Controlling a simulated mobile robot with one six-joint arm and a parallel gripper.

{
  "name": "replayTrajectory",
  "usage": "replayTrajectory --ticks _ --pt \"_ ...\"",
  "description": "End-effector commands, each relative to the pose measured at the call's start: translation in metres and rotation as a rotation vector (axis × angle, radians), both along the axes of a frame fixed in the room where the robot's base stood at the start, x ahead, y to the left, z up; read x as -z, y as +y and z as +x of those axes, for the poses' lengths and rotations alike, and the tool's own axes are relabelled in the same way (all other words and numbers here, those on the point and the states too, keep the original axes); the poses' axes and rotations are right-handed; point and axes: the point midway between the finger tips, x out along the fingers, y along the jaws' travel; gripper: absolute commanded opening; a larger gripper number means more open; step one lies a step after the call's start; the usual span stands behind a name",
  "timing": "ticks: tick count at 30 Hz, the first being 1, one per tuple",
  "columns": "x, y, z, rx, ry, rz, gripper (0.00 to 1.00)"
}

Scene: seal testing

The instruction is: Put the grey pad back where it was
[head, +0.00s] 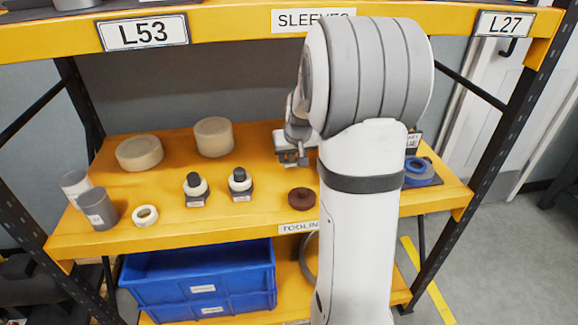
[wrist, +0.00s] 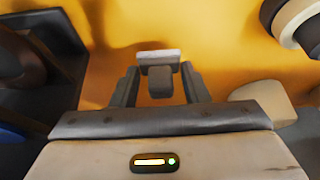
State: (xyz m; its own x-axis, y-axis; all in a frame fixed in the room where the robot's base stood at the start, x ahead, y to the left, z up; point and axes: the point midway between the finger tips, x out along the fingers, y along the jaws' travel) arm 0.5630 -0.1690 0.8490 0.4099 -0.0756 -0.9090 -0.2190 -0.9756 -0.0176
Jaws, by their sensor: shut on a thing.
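My gripper (head: 293,160) hangs over the back part of the yellow middle shelf (head: 262,215), left of my arm column. In the wrist view its two dark fingers (wrist: 160,88) are closed on a small grey block with a paler flat top, which I take as the grey pad (wrist: 160,80). The pad sits between the fingertips, with yellow shelf beyond it. In the head view the pad is too small to tell apart from the fingers. I cannot tell whether it touches the shelf.
Two beige cylinders (head: 213,137) stand at the back left. A blue ring (head: 419,168) lies at the right. Clear shelf shows left of my gripper.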

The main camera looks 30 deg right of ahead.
Motion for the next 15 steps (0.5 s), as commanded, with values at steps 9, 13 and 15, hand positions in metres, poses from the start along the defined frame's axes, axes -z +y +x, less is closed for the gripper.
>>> replayTrajectory --ticks 9,13,15 --pt "0.031 0.001 0.0 -0.002 0.001 0.0 0.16" --pt "0.031 0.001 0.0 -0.002 0.001 0.0 0.16" --pt "0.032 0.001 0.0 -0.002 0.001 0.0 0.16"
